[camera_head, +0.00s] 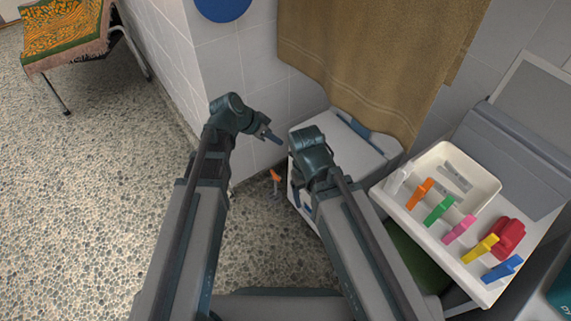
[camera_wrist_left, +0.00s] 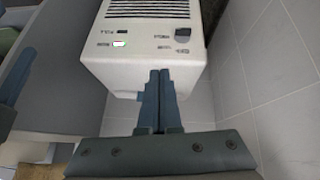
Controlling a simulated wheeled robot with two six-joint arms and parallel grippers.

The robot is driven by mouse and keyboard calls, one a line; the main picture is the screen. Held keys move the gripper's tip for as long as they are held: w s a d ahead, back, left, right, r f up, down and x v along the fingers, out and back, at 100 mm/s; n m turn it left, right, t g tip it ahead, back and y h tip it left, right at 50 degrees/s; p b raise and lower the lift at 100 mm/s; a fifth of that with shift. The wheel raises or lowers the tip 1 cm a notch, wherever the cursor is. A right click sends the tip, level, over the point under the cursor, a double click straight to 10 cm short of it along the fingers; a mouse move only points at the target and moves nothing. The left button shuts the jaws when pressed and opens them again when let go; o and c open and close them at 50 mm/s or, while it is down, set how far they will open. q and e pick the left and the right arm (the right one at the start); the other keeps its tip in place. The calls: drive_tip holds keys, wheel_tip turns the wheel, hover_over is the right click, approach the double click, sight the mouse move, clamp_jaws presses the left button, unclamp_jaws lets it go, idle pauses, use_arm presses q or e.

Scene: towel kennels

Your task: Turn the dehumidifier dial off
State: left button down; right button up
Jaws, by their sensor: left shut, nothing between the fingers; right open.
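The dehumidifier is a white box (camera_head: 357,150) standing against the tiled wall in the head view. The dial's pointer setting is too small to read, and I cannot make out the dial in the head view. My left gripper (camera_head: 275,138) is shut and empty, just left of the box; its closed fingers (camera_wrist_left: 160,75) point toward the panel in the wrist view, below and left of the dial. My right gripper (camera_head: 303,205) is open, low beside the box's front.
A white tray (camera_head: 408,205) with several coloured clips stands on the right. A brown towel (camera_head: 370,60) hangs above the dehumidifier. A small orange object (camera_head: 275,176) is near the floor left of the box.

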use_arm(q)
drive_tip(key=w+d+f+b, duration=0.1)
drive_tip(key=w+f+b, duration=0.3)
drive_tip(key=f+b, duration=0.4)
drive_tip(key=w+d+f+m+t+h+b, duration=0.1)
drive_tip(key=w+d+f+b, duration=0.1)
drive_tip(key=w+f+b, duration=0.3)
drive_tip(key=shift+w+d+f+t+b, duration=0.2)
drive_tip(key=shift+f+t+b, duration=0.1)
drive_tip(key=shift+f+b, duration=1.15)
use_arm(e)
wheel_tip(320, 180, down, 18)
drive_tip(key=shift+w+a+f, duration=0.15)
use_arm(q)
drive_tip(key=shift+w+a+n+h, duration=0.15)
drive_tip(key=shift+n+h, duration=0.15)
drive_tip(key=shift+h, duration=0.1)
use_arm(e)
drive_tip(key=shift+f, duration=0.15)
